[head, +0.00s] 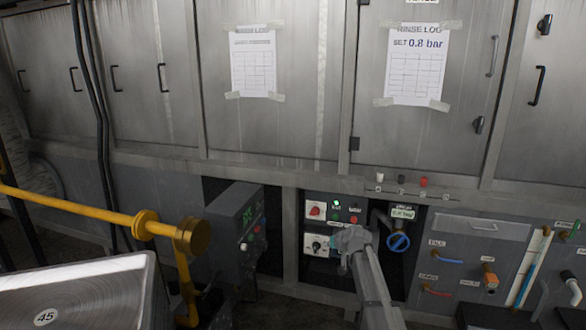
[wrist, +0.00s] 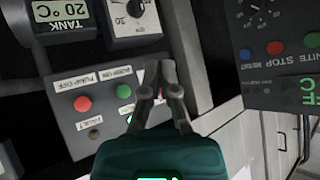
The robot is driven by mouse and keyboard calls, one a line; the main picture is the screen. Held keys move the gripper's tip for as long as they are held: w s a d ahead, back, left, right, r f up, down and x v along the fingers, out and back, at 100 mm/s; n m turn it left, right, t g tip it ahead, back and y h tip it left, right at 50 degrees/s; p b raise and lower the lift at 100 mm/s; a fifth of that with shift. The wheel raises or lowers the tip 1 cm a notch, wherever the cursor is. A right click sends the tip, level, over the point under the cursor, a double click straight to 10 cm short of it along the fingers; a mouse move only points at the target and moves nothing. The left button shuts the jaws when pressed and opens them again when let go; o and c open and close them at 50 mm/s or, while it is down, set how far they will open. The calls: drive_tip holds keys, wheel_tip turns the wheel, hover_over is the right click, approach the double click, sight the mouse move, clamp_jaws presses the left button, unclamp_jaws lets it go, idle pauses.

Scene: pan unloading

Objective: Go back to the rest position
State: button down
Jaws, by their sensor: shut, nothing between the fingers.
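My gripper (head: 347,240) is in front of the low control panel in the head view, with my arm reaching up to it from the bottom right. In the wrist view my gripper (wrist: 165,75) has its two dark fingers drawn together at the tips, with nothing held. The fingertips overlap the edge of a grey button panel (wrist: 72,135) in the picture. That panel carries a red button (wrist: 83,103) and a green button (wrist: 123,91) with pump labels. I cannot tell whether the fingertips touch the panel.
A grey control box (head: 238,235) stands left of the panel, and a blue valve wheel (head: 398,242) is to the right. A yellow rail (head: 80,210) and a metal lid marked 45 (head: 90,295) fill the lower left. Cabinet doors (head: 270,140) line the wall above.

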drive_tip(key=s+d+f+m+g+h+p, duration=0.15)
drive_tip(key=s+g, duration=0.35)
drive_tip(key=s, duration=1.3)
drive_tip(key=s+g+h+p, duration=0.3)
drive_tip(key=s+g, duration=0.1)
drive_tip(key=s, duration=1.5)
wheel_tip(320, 180, up, 38)
drive_tip(key=w+p, duration=0.1)
drive_tip(key=p, duration=3.7)
drive_tip(key=shift+d+f, duration=0.15)
